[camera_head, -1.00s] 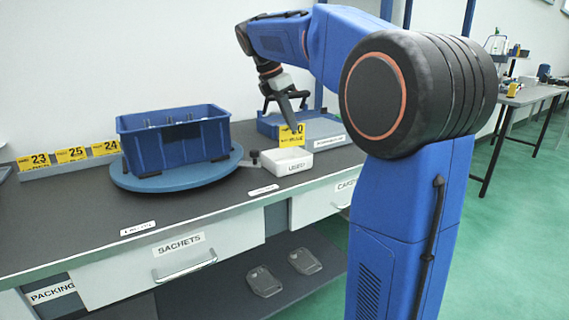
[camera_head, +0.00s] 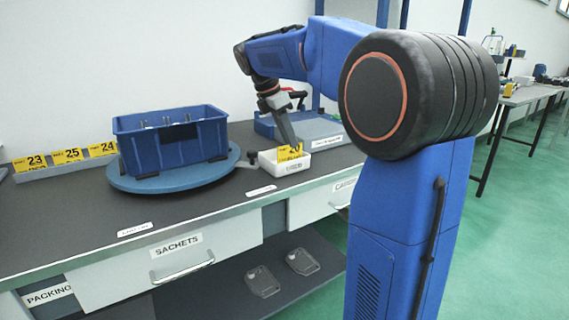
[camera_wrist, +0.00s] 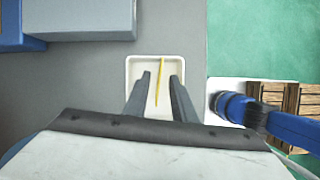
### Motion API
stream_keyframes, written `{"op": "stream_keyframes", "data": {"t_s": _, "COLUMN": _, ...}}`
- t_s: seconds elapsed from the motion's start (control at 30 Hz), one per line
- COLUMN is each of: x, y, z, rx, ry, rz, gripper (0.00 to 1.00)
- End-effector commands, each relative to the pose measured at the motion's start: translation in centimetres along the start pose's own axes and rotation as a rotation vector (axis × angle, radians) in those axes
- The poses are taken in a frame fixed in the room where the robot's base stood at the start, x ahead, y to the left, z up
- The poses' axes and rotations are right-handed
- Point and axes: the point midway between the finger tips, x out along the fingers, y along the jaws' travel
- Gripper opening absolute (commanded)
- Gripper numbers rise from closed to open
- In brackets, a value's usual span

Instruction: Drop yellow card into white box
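The yellow card (camera_head: 288,154) stands on edge inside the small white box (camera_head: 285,168), its upper part showing above the rim in the head view. In the wrist view the card (camera_wrist: 160,90) appears edge-on as a thin, slightly tilted yellow strip within the white box (camera_wrist: 132,75). My gripper (camera_wrist: 160,78) is over the box with its two dark fingers spread, one on each side of the card, with gaps between. In the head view my gripper (camera_head: 296,145) comes down at the card; the card's lower part is hidden by the box's front wall.
A blue bin (camera_head: 175,143) sits on a round blue turntable (camera_head: 130,182) left of the box. A blue and grey unit (camera_head: 318,131) stands behind the box. The grey worktop (camera_head: 60,215) is clear in front. Labelled yellow cards (camera_head: 67,156) line the back left.

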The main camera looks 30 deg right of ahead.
Motion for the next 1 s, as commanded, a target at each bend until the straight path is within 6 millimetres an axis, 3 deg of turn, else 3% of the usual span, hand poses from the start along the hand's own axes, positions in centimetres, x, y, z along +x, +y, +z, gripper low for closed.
{"op": "stream_keyframes", "data": {"t_s": 0.27, "x": -0.1, "y": 0.0, "z": 0.0, "rx": 0.000, "ry": 0.000, "rz": 0.000, "gripper": 0.23}}
{"op": "stream_keyframes", "data": {"t_s": 0.43, "x": -1.4, "y": 0.0, "z": 0.0, "rx": 0.000, "ry": 0.000, "rz": 0.001, "gripper": 0.23}}
{"op": "stream_keyframes", "data": {"t_s": 1.0, "x": -12.5, "y": 0.1, "z": -0.1, "rx": -0.001, "ry": 0.000, "rz": 0.002, "gripper": 0.23}}
